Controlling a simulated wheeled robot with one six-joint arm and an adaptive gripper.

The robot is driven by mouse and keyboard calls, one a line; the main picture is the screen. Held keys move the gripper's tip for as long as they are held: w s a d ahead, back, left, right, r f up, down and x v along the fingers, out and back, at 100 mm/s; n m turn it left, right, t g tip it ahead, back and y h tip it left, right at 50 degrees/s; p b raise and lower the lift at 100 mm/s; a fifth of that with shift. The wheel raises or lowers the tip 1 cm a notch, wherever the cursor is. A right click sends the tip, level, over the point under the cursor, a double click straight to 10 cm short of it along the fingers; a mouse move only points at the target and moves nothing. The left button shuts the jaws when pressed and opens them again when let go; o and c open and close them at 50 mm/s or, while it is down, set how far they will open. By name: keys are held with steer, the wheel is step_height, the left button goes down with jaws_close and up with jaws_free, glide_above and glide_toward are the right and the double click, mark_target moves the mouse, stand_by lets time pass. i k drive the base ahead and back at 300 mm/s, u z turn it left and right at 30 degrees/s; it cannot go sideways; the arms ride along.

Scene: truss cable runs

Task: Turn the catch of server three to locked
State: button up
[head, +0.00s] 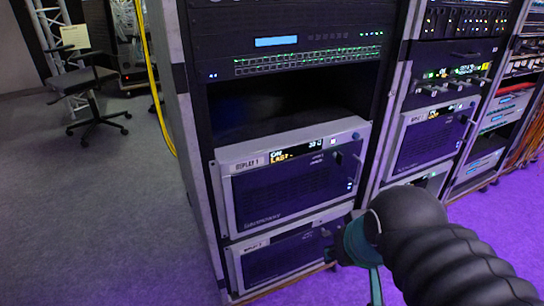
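My gripper (340,250) is at the lower middle of the head view, in front of the right side of the lower server (270,262) in the near rack. Its fingers are small and partly hidden by my own arm, so I cannot see whether they are apart. Another similar server (430,140) sits in the rack to the right. I cannot read which server is number three. The lower server's catch is not clear.
The near rack (180,120) has a black network switch (300,62) on top and an empty bay (290,108) below it. A yellow cable (152,80) hangs down the left side. An office chair (90,90) stands at the back left. The grey floor at left is clear.

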mark_target(325, 233)
steer(key=z, duration=0.3)
steer(key=k, duration=1.1)
steer(key=u, duration=0.7)
steer(key=i, duration=0.8)
steer(key=z, duration=0.4)
